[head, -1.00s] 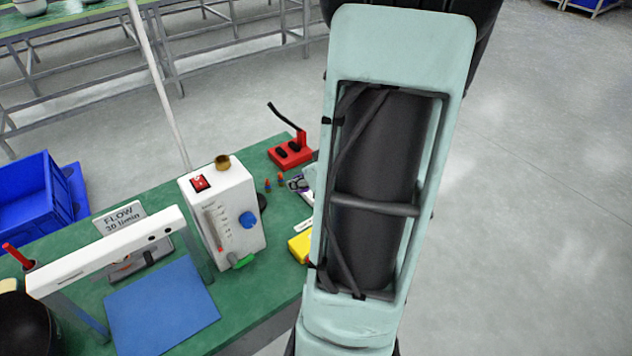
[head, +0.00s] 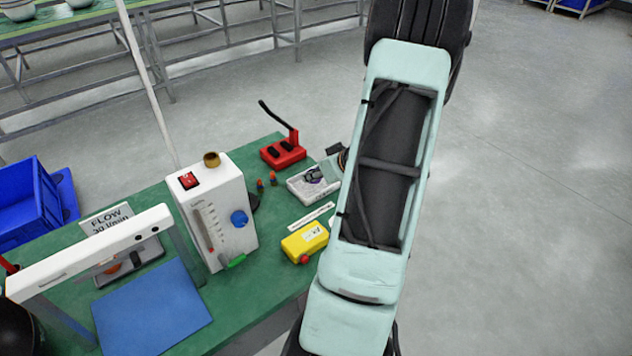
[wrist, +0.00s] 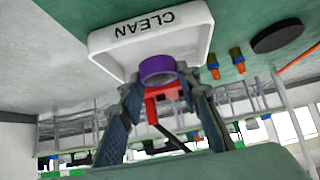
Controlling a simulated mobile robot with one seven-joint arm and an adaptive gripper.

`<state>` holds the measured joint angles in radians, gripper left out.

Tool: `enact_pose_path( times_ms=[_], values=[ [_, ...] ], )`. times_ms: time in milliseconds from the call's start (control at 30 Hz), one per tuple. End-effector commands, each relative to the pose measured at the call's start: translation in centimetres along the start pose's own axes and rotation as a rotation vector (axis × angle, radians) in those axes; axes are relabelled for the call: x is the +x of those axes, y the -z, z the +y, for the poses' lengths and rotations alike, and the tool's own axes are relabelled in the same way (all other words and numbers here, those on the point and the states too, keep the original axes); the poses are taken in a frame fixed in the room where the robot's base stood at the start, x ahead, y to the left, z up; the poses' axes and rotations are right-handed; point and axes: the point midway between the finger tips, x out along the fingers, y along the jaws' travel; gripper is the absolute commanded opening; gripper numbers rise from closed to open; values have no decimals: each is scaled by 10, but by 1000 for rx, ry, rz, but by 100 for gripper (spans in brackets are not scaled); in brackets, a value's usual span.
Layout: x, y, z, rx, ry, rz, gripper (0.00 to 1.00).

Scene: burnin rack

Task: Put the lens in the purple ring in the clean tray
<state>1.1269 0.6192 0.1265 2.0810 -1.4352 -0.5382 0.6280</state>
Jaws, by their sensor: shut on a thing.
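In the wrist view the purple ring (wrist: 157,68) sits between the two fingertips of my gripper (wrist: 160,84), which is shut on it. The lens inside the ring cannot be made out. The white clean tray (wrist: 205,35), marked CLEAN, lies just beyond the ring, and the ring overlaps the tray's near rim in the picture. Whether the ring touches the tray cannot be told. In the head view the tray (head: 300,192) shows beside my arm, with dark finger parts and a purple patch over it. My arm hides much of the wrist there.
A red lever device (head: 284,154) stands behind the tray, with small coloured pegs (head: 272,180) left of it. A yellow box (head: 304,241) lies in front. The white flow meter (head: 215,215) stands to the left. A blue mat (head: 152,308) lies under a white frame.

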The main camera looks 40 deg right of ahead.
Motion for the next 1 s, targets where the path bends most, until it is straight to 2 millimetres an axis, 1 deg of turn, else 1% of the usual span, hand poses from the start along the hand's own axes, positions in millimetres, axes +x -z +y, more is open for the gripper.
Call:
enact_pose_path(
  times_ms=[33,133,533,567,700,1000],
  values=[
    [9,-11,-1,4,3,-3,16],
    [19,-20,-1,4,2,-2,16],
    [22,-23,-1,1,2,-2,16],
    [21,-22,-1,1,1,-1,34],
    [21,-22,-1,1,1,-1,48],
    [19,-20,-1,0,1,-1,48]
  ],
)
